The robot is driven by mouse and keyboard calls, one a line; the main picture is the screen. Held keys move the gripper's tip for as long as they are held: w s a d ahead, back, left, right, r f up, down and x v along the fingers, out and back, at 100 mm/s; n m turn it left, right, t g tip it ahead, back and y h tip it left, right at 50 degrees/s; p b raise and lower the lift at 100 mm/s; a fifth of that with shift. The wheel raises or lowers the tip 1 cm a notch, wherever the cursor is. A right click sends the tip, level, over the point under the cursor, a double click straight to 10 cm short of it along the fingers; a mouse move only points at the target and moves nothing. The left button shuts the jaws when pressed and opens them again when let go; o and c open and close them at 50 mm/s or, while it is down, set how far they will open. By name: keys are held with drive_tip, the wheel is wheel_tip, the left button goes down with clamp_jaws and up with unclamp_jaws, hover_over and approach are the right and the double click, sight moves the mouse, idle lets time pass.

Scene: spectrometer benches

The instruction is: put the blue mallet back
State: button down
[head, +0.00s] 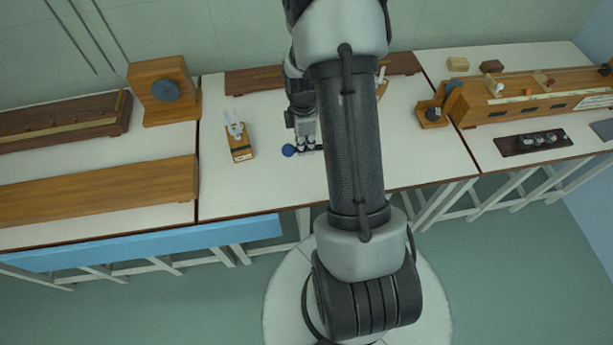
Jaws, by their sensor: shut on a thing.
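The blue mallet shows its round blue head (289,151) over the white top of the middle bench. A short dark length beside the head looks like its handle and runs right, behind my arm. My gripper (306,149) points down just right of the head and is shut on the mallet. Whether the mallet touches the bench is hard to tell. My arm hides the bench to the right of the gripper. No empty holder for the mallet can be made out clearly.
A small wooden block with pale prongs (240,152) stands left of the mallet. A wooden box with a dark disc (163,91) stands at the back left. A long dark wooden bar (253,82) lies along the back. The white bench top (260,190) is clear in front.

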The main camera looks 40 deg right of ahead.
sight(305, 180)
wheel_tip(305, 180, down, 16)
drive_tip(key=b, duration=0.4)
drive_tip(key=shift+w+f, duration=0.1)
drive_tip(key=shift+f, duration=0.1)
drive_tip(key=shift+b, duration=0.3)
drive_tip(key=c, duration=2.1)
unclamp_jaws()
drive_tip(key=shift+f, duration=0.1)
drive_tip(key=o, duration=0.5)
drive_tip(key=shift+c, duration=0.2)
